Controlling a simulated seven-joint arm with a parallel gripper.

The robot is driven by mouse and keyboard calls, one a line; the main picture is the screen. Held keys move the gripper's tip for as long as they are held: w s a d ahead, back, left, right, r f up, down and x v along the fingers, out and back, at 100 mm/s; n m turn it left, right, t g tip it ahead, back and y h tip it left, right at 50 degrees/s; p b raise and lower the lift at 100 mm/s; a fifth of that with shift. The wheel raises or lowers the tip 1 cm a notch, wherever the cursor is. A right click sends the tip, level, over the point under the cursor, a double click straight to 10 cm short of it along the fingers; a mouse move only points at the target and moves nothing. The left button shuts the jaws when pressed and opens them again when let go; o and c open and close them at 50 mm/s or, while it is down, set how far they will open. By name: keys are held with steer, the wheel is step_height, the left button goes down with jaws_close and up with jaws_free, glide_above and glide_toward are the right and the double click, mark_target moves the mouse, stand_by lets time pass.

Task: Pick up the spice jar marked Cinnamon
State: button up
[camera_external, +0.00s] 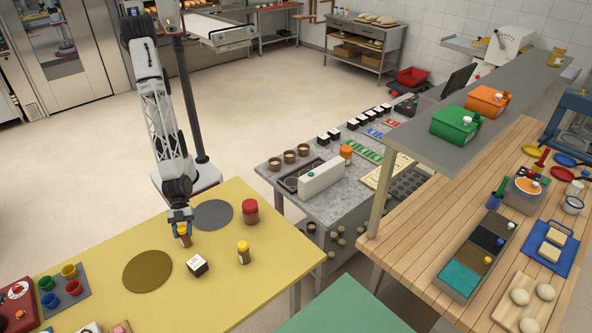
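My gripper (182,224) points down over the yellow table (285,246). Its fingers are at the top of a small brown jar with a yellow lid (185,240); whether they are shut on it is too small to tell. A similar brown jar with a yellow lid (244,253) stands upright to the right, apart from the gripper. A wider jar with a red lid (250,212) stands farther back. The lettering on the jars is too small to read, so I cannot tell which is marked Cinnamon.
A black-and-white box (197,265) lies near the gripper. A brown round mat (147,271) and a grey round mat (211,214) lie flat on the table. Coloured cups (72,288) stand at the left. The table's right front is clear.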

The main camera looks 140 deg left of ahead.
mark_target(181, 231)
steer(key=shift+c, duration=1.4)
steer(key=shift+r, duration=0.2)
steer(key=shift+r, duration=1.5)
steer(key=s+a, duration=0.1)
steer(key=s, duration=0.4)
steer(key=s+a+r, duration=0.1)
steer(key=s+a, duration=0.1)
steer(key=s, duration=0.3)
steer(key=s+a, duration=0.2)
steer(key=s, duration=0.3)
steer(key=shift+s+r, duration=0.1)
steer(key=shift+r, duration=0.2)
